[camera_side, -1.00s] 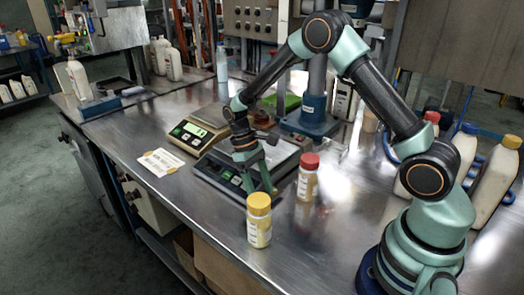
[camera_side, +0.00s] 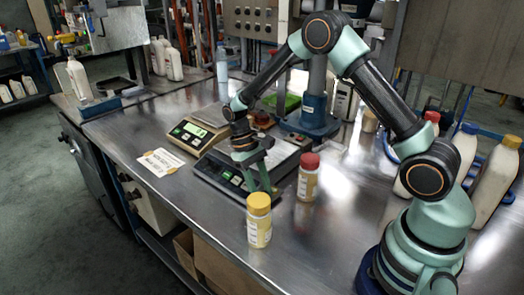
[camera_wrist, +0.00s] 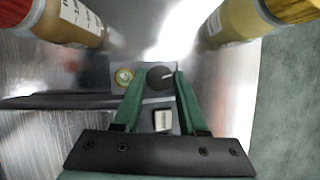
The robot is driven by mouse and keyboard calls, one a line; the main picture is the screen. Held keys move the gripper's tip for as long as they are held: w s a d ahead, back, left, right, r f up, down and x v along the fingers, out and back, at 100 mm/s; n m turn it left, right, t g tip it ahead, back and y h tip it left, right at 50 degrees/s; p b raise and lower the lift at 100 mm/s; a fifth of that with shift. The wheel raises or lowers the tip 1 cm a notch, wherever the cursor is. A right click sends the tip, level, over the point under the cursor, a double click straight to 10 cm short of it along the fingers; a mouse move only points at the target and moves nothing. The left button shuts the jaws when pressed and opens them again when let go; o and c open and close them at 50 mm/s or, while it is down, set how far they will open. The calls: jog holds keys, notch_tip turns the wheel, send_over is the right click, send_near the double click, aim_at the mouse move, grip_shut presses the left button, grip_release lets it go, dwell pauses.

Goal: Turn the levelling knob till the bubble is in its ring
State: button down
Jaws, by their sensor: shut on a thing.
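My gripper (camera_side: 262,186) reaches down at the front corner of the dark-based scale (camera_side: 208,172). In the wrist view, my gripper (camera_wrist: 160,76) has its green fingers on either side of a dark round levelling knob (camera_wrist: 159,78), shut on it. A white mark shows on the knob's top. The round yellow-green bubble level (camera_wrist: 124,76) lies just left of the knob, outside the fingers. The bubble is too small and blurred to place against its ring. In the side view the fingers hide the knob, and the level cannot be made out.
A red-capped bottle (camera_side: 308,180) and a yellow-capped bottle (camera_side: 259,222) stand close to my gripper. A second scale with a lit green display (camera_side: 195,130) is behind, and a printed card (camera_side: 160,162) lies to the left. The bench's front edge is near.

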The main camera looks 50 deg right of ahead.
jog(key=shift+c, duration=2.4)
grip_release()
jog(key=v, duration=1.2)
jog(key=shift+r, duration=0.1)
